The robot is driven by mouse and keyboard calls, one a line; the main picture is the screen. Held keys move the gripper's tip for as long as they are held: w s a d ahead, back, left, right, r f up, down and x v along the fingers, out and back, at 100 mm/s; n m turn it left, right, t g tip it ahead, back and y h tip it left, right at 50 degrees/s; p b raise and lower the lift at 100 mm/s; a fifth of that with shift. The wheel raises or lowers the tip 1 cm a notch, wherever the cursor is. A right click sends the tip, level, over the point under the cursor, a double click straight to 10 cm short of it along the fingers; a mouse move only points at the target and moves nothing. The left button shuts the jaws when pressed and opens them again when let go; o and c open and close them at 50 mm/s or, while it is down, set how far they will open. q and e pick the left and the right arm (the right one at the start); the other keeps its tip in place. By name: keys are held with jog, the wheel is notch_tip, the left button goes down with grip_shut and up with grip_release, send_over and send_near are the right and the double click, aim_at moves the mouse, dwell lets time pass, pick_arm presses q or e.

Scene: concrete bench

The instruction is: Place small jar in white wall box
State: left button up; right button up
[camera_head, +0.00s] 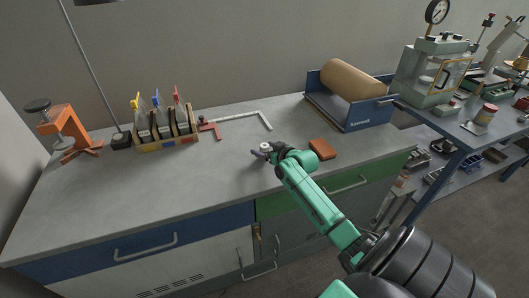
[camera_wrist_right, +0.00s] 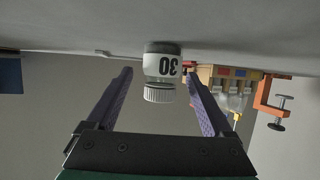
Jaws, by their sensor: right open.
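The small jar (camera_wrist_right: 163,66), white with a "30" label and a ribbed white cap, stands on the grey bench. The wrist view shows it upside down. My right gripper (camera_head: 263,153) is open, low over the middle of the bench. In the wrist view its two purple fingers lie on either side of the jar, with a gap to each. In the head view the jar (camera_head: 266,147) is small and partly hidden by the gripper. I cannot make out a white wall box in either view. My left gripper is not in view.
A brown block (camera_head: 322,149) sits right of the gripper. A paper-roll holder (camera_head: 349,97) is at the back right. The bench's front left is clear.

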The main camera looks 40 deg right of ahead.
grip_shut()
jog(key=shift+r, duration=0.15)
